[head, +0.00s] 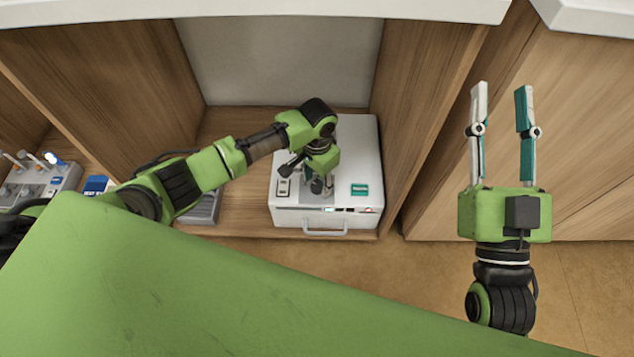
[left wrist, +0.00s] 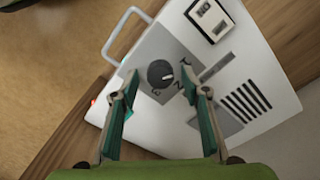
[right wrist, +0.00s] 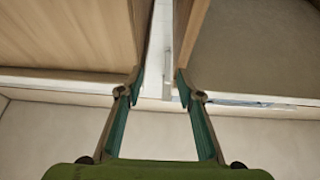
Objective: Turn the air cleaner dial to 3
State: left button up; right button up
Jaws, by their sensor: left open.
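The air cleaner is a white box (head: 352,140) in the wooden cubby in the head view, with a front handle. Its dark round dial (left wrist: 161,73) sits on a grey panel in the left wrist view. The dial's white mark points right in that view. Dark characters surround the dial, partly hidden by the fingers, and I cannot read them surely. My left gripper (left wrist: 161,78) is open above the panel, a finger on each side of the dial, with no clear contact. In the head view it is mostly hidden by its arm. My right gripper (head: 501,90) is open and empty.
Wooden side walls close in the cleaner on both sides. A switch (left wrist: 210,17) and vent slots (left wrist: 246,101) are on its top. Grey equipment (head: 40,180) and a blue box (head: 96,185) stand at the left. Open floor (head: 420,265) lies in front of the cubby.

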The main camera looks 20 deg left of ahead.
pick_arm(q)
jog(key=shift+f, duration=0.25)
pick_arm(e)
jog(key=shift+s+r+t, duration=0.25)
jog(key=shift+r+t, duration=0.05)
jog(key=shift+r, duration=0.2)
pick_arm(q)
jog(key=c, duration=1.1)
pick_arm(e)
jog(key=shift+f, duration=0.1)
